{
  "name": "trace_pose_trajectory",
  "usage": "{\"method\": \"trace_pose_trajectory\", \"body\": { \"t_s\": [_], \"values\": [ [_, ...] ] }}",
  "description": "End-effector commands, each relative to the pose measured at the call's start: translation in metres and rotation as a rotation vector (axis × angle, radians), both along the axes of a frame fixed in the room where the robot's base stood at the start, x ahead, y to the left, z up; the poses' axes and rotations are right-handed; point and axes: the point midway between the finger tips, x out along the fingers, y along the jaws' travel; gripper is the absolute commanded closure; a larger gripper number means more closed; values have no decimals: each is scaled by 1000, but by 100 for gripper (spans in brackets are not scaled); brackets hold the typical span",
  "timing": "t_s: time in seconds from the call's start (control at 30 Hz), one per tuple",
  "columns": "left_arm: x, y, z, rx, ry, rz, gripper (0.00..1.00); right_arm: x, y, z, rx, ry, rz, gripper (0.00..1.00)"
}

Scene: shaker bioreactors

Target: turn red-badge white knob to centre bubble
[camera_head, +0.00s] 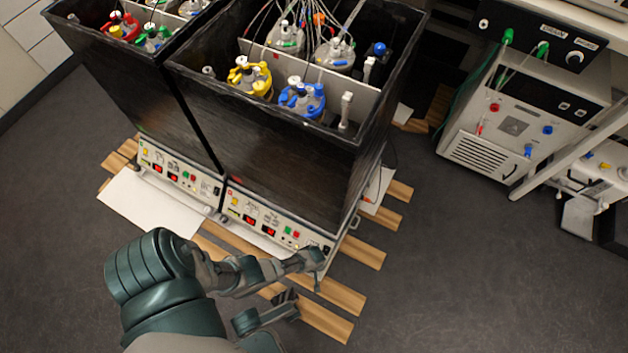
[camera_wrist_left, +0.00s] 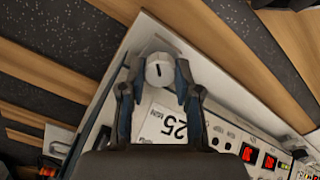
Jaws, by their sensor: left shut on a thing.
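The white knob (camera_wrist_left: 157,71) sits at the corner of the shaker's front panel, with a short dark line on its face. My left gripper (camera_wrist_left: 158,75) is shut on it, one finger on each side. In the head view my left gripper (camera_head: 312,259) is at the right end of the right shaker's control panel (camera_head: 262,217). There the gripper hides the knob. I cannot make out a red badge at the knob or the bubble.
A white label reading 25 (camera_wrist_left: 163,125) lies beside the knob. Red displays (camera_wrist_left: 248,154) are further along the panel. Black shaker boxes (camera_head: 270,150) with capped vessels stand above. Wooden slats (camera_head: 325,318) lie below. Dark floor (camera_head: 450,260) is clear to the right.

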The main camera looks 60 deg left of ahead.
Motion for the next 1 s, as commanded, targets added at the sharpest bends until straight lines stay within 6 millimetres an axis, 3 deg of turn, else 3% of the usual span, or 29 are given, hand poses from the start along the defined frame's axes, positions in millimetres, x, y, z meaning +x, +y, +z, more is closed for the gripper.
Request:
{"method": "trace_pose_trajectory", "body": {
  "t_s": [0.1,0.13,0.2,0.77,1.0],
  "values": [
    [-2,-3,-1,-4,3,-1,100,0,0,0,-1,-1,0,60],
    [-2,-3,-1,-4,3,-1,60,0,0,0,0,-2,0,60],
    [-2,-3,-1,-5,2,-1,43,0,0,1,-1,-4,1,60],
    [1,1,0,1,-3,-19,43,-2,0,3,-2,-10,0,60],
    [-1,2,-3,4,2,-307,43,1,0,-9,-1,7,0,60]
  ]
}}
